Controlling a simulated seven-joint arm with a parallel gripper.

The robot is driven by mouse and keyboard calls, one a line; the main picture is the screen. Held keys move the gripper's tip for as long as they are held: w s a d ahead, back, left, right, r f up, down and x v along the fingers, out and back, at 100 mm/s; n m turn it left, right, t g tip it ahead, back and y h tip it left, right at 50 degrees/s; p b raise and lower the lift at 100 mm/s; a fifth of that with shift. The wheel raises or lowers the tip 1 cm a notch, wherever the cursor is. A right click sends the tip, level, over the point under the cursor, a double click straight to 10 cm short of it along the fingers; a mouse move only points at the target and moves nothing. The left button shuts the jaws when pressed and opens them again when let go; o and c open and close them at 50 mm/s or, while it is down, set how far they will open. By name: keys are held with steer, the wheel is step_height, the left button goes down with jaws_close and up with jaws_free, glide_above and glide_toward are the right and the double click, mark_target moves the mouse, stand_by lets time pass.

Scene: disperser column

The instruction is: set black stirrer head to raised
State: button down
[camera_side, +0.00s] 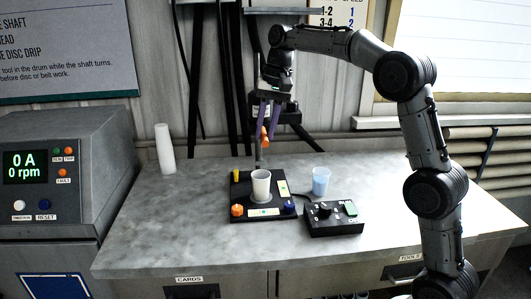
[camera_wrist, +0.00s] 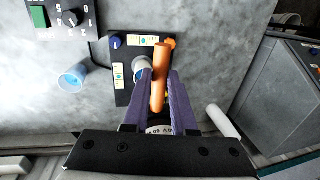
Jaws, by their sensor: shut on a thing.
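My gripper (camera_side: 265,112) has purple fingers pointing down over the black base plate (camera_side: 245,188). In the wrist view my gripper (camera_wrist: 160,78) is shut on an orange handle (camera_wrist: 161,56), with a finger on each side. The handle (camera_side: 263,137) also shows in the side view, well above a white cup (camera_side: 261,184) that stands on the plate. A grey piece shows just below the handle. The black stirrer head cannot be made out clearly; my gripper and wrist cover much of that area.
A blue cup (camera_side: 321,181) and a black control box (camera_side: 333,219) with a knob stand right of the plate. An orange knob (camera_side: 237,210) and a blue knob (camera_side: 290,207) are at its front corners. A white cup stack (camera_side: 164,148) stands back left.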

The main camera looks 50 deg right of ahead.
steer(key=shift+r, duration=2.35)
steer(key=c, duration=0.9)
jaws_free()
steer(key=shift+o, duration=0.8)
steer(key=shift+f, duration=0.15)
step_height(320, 180, up, 7)
steer(key=s+d, duration=0.1)
steer(key=shift+r, duration=0.2)
